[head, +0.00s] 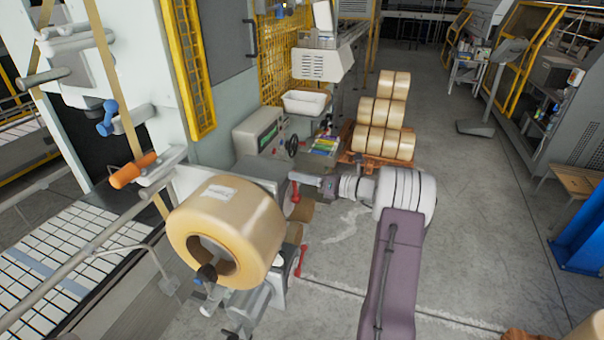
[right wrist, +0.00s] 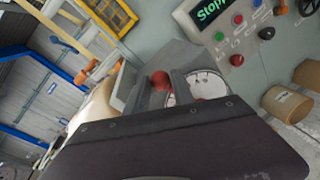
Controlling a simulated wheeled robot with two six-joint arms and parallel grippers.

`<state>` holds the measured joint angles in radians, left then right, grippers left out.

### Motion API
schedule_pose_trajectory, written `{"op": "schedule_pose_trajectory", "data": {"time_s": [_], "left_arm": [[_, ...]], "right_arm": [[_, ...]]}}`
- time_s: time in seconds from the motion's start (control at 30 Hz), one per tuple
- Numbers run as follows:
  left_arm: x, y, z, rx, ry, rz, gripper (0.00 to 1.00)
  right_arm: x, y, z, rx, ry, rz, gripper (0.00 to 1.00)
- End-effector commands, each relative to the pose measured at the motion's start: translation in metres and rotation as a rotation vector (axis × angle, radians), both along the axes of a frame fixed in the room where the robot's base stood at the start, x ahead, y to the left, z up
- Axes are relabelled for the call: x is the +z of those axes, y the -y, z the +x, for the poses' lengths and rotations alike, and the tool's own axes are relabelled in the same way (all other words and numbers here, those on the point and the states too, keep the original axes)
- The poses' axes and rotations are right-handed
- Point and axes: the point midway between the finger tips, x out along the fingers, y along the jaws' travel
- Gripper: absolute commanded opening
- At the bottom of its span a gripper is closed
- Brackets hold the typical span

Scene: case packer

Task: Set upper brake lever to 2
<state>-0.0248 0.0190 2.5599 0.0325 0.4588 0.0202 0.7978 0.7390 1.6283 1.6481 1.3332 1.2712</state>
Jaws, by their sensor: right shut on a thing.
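The upper brake lever (head: 294,192) is red and sits on the side of the machine, right of the big tape roll (head: 238,222). My right gripper (head: 300,183) reaches it from the right and is shut on it. In the right wrist view the lever's red ball knob (right wrist: 160,80) shows between the grey fingers. A white dial plate (right wrist: 207,83) with dark marks lies behind it; I cannot read the lever's setting. A lower red brake lever (head: 300,261) stands below, apart from the gripper. My left gripper is not in view.
A control box (head: 259,136) with a green display and a black handwheel (head: 292,146) is behind the gripper. In the right wrist view the display (right wrist: 211,12) shows the start of "Stop". Stacked tape rolls (head: 384,143) stand on a pallet.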

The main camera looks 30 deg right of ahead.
Motion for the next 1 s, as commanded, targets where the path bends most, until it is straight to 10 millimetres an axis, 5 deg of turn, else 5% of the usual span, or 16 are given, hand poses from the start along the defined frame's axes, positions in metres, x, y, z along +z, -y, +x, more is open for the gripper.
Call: {"op": "schedule_pose_trajectory", "data": {"time_s": [0.33, 0.37, 0.4, 0.73, 1.0], "left_arm": [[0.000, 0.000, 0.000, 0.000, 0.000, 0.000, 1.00], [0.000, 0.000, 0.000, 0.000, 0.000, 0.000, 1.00], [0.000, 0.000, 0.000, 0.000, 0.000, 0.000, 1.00], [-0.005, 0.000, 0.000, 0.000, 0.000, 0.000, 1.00], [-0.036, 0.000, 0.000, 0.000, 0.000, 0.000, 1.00]], "right_arm": [[-0.002, 0.000, 0.000, -0.001, -0.007, 0.004, 0.00], [-0.002, 0.000, 0.000, -0.001, -0.007, 0.004, 0.35], [-0.002, 0.000, 0.000, 0.000, -0.007, 0.003, 0.37], [-0.003, 0.003, -0.004, -0.002, -0.003, 0.000, 0.37], [0.000, 0.034, -0.052, -0.005, -0.003, 0.000, 0.37]]}}
